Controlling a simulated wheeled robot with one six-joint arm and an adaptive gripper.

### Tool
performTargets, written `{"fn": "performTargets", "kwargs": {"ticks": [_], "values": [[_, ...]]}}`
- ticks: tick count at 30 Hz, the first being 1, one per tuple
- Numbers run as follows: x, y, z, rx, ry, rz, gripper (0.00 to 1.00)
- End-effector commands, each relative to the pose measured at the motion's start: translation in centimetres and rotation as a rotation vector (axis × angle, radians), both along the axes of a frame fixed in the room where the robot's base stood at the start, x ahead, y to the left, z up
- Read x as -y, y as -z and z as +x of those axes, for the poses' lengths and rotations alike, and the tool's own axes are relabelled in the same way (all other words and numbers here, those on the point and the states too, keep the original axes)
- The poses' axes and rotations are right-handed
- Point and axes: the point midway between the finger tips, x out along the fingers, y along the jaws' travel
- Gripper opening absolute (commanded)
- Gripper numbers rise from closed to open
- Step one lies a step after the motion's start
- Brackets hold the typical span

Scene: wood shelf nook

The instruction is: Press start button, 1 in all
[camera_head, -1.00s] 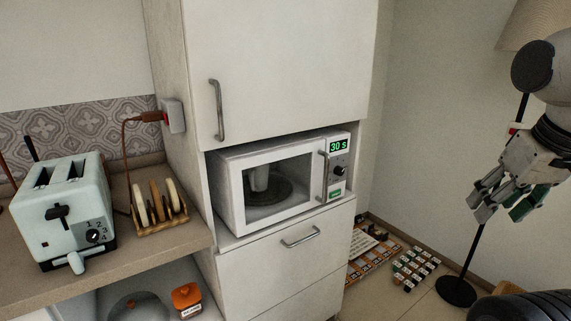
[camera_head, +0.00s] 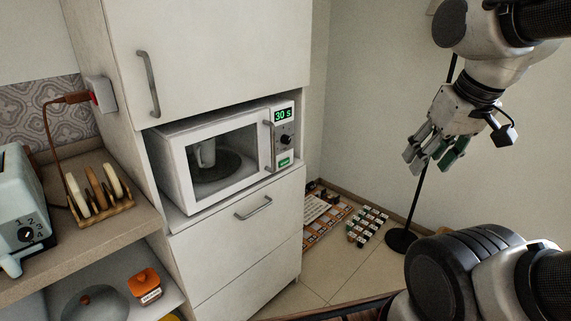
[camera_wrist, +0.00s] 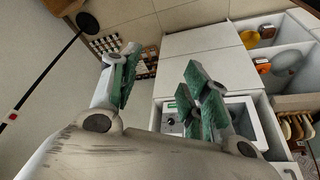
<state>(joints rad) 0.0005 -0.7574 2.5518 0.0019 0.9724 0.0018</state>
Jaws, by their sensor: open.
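The white microwave (camera_head: 176,190) sits in a cabinet niche with its door closed, and a mug shows through its window. Its display (camera_head: 283,115) reads 30 s in green. Below a dark knob (camera_head: 286,140) is the green start button (camera_head: 284,161) at the panel's bottom. My gripper (camera_head: 434,163) is open and empty, in the air to the right of the microwave and well apart from it. In the wrist view, the fingers of my gripper (camera_wrist: 160,88) are spread, and the right finger partly covers the microwave (camera_wrist: 243,112). The start button is hard to make out there.
A toaster (camera_head: 18,200) and a toast rack (camera_head: 100,205) with bread slices stand on the left counter. An orange jar (camera_head: 145,287) is on a lower shelf. Boxes of small items (camera_head: 368,224) lie on the floor near the lamp base (camera_head: 400,241). The air between gripper and microwave looks clear.

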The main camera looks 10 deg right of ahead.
Motion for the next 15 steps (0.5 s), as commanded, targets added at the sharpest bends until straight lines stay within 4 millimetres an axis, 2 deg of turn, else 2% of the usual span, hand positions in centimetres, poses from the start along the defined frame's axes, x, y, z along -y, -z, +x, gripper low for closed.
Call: {"fn": "performTargets", "kwargs": {"ticks": [1, 6, 15], "values": [[0.00, 0.00, 0.00, 0.000, 0.000, 0.000, 0.32], [0.00, 0.00, 0.00, 0.000, 0.000, 0.000, 0.01], [0.00, 0.00, 0.00, 0.000, 0.000, 0.000, 0.00]]}}
